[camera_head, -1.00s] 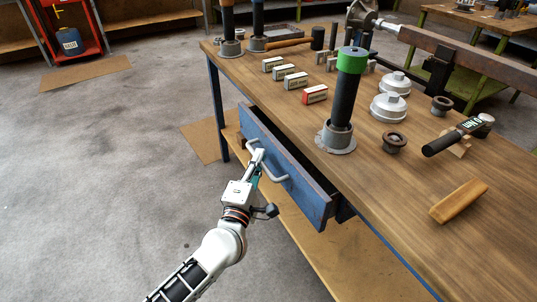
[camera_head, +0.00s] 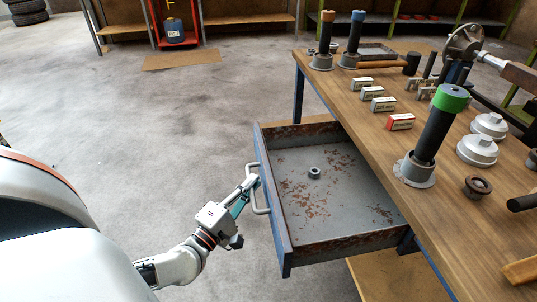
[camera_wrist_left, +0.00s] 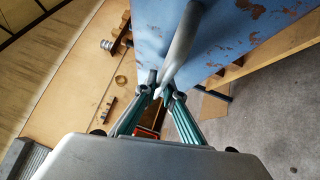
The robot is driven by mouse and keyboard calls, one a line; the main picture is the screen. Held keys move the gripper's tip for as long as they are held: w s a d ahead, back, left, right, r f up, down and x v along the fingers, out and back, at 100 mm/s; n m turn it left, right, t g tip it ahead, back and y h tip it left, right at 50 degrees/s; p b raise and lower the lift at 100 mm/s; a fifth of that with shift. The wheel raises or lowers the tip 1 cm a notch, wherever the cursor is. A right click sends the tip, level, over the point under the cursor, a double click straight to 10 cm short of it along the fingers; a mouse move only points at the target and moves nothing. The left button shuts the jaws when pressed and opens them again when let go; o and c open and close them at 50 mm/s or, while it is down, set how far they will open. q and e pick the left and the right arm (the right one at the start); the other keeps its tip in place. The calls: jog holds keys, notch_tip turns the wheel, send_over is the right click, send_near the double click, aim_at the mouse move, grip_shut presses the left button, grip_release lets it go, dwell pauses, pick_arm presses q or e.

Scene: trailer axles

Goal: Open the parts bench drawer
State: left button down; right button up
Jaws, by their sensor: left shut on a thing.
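The parts bench drawer (camera_head: 330,222) is pulled far out from under the wooden bench top (camera_head: 440,140). Its front is blue with worn paint, and its grey, rust-patched floor is open to view. A small grey nut (camera_head: 314,173) lies inside. My left gripper (camera_head: 251,184) is shut on the drawer's grey bar handle (camera_head: 262,211), near the handle's far end. In the left wrist view the gripper's fingers (camera_wrist_left: 161,92) close around the handle (camera_wrist_left: 181,45), with the blue drawer front (camera_wrist_left: 225,30) beside it. My right gripper is not in view.
On the bench top stand a green-collared black post (camera_head: 440,125), several small boxes (camera_head: 400,122) and silver caps (camera_head: 478,149). A lower wooden shelf (camera_head: 372,275) lies below the drawer. Grey floor left of the drawer is clear.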

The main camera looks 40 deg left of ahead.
pick_arm(q)
jog(key=shift+s+a, duration=0.4)
jog(key=shift+s, duration=0.2)
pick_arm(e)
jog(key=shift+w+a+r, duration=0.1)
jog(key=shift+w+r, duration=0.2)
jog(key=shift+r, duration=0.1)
pick_arm(q)
jog(key=c, duration=2.1)
grip_release()
jog(key=shift+c, duration=0.2)
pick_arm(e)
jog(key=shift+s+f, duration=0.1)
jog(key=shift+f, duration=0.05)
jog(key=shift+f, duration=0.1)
pick_arm(q)
jog(key=s+d+f, duration=0.1)
jog(key=s, duration=1)
jog(key=shift+s+d+f, duration=0.25)
jog(key=shift+s+f, duration=0.05)
jog(key=shift+s, duration=0.1)
